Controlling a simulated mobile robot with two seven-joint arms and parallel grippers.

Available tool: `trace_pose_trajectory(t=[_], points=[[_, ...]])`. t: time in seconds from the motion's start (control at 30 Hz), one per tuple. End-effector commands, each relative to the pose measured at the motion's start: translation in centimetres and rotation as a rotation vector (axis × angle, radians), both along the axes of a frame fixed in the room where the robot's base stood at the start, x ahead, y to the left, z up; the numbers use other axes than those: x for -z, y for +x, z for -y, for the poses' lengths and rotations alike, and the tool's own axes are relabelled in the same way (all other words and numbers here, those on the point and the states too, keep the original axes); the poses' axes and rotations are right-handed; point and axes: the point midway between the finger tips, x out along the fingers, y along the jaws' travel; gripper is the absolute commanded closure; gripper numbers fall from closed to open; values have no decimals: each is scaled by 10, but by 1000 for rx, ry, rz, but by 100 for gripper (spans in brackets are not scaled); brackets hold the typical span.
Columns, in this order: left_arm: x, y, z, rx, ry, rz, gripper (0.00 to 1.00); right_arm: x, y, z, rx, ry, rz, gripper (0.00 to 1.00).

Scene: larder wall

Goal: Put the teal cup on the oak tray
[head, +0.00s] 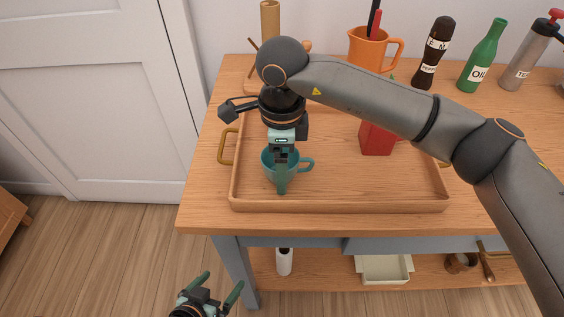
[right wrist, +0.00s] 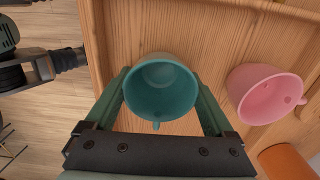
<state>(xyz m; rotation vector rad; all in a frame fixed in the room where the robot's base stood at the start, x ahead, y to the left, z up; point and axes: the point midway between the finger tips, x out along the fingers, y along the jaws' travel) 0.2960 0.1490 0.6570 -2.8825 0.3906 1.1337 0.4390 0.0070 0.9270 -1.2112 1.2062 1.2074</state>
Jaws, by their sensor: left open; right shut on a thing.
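The teal cup (head: 270,170) is between the fingers of my right gripper (head: 281,172), which is shut on it. In the right wrist view the cup (right wrist: 160,88) shows its open mouth between both fingers, with its handle toward the gripper body. The cup is over the left part of the oak tray (head: 340,207), inside its rim. I cannot tell whether its base touches the tray floor. The tray's rim also shows in the right wrist view (right wrist: 97,40). My left gripper (head: 208,285) is open and empty, low in front of the table.
A pink cup (right wrist: 265,93) shows in the right wrist view. An orange mug (head: 368,50), a pepper bottle (head: 432,55) and a green oil bottle (head: 481,58) stand behind. The tray's front middle is clear.

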Motion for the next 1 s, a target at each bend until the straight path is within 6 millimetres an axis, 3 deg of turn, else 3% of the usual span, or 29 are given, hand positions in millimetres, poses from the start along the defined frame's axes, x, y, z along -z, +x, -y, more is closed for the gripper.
trace_pose_trajectory(t=[0.2, 0.23, 0.3, 0.7, 1.0], points=[[3, 1, 2, 3, -3, 2, 0, 5, 0, 0, 0, 0, 0, 73], [1, 1, 3, 4, -4, 1, 0, 4, 0, 0, 0, 0, -1, 10], [0, 0, 4, 6, -6, 2, 0, 3, 0, 0, 0, 0, -1, 2], [-5, 1, 4, 5, -6, 6, 0, -7, 0, 0, 1, 1, 1, 0], [0, 0, 0, -1, 1, -1, 0, -69, 0, 0, 2, 0, 4, 0]])
